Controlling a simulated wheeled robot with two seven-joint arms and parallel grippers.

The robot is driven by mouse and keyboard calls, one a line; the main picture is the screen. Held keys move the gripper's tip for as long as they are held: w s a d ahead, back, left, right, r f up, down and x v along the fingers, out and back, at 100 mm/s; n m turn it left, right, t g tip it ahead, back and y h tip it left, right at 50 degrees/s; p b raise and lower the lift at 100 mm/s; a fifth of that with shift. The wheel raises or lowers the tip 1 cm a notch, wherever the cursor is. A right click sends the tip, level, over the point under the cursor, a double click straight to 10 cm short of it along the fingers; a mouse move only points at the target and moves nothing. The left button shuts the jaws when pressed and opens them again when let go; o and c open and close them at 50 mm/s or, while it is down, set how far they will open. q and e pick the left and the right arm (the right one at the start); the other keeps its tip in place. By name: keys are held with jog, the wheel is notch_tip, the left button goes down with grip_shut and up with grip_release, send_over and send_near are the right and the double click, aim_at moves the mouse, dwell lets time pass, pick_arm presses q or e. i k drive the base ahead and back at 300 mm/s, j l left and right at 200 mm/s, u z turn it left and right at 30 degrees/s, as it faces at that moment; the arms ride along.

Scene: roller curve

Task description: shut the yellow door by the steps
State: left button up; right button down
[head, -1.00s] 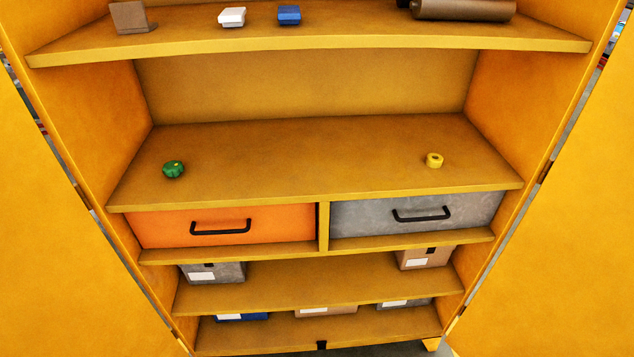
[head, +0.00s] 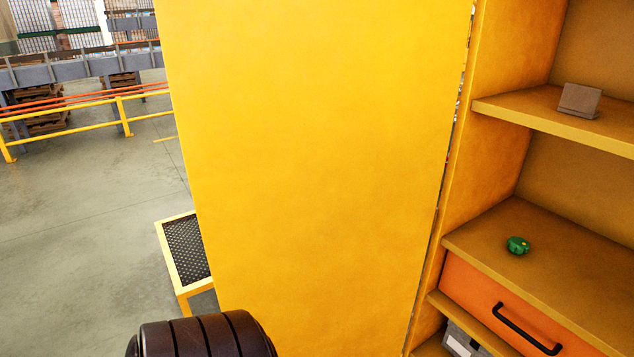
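The yellow door (head: 310,150) is a large flat panel standing open at the left of the yellow cabinet. Its hinge edge runs down beside the cabinet's left wall (head: 505,80). The steps (head: 178,254), with a yellow frame and dark perforated tread, stand behind the door's outer left edge and are partly hidden by it. A dark ribbed part of my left arm shows at the bottom, in front of the door's lower left. Neither gripper is in view.
The cabinet holds a grey bracket (head: 579,100) on the upper shelf, a green round item (head: 518,245) on the middle shelf, and an orange drawer (head: 500,310) with a black handle. Clear concrete floor (head: 80,220) lies left of the door. A yellow railing (head: 70,120) and conveyor stand beyond.

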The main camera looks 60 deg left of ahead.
aim_at(314, 136)
jog(key=k+j+z, duration=0.25)
jog(key=k+j, duration=0.4)
jog(key=j, duration=0.3)
jog(key=k+j+z, duration=0.2)
jog(key=k+j, duration=0.5)
jog(key=j, duration=0.15)
jog(key=j+z, duration=0.2)
jog(key=j, duration=0.85)
jog(key=k+j+z, duration=0.15)
jog(key=j, duration=0.95)
jog(key=i, duration=0.05)
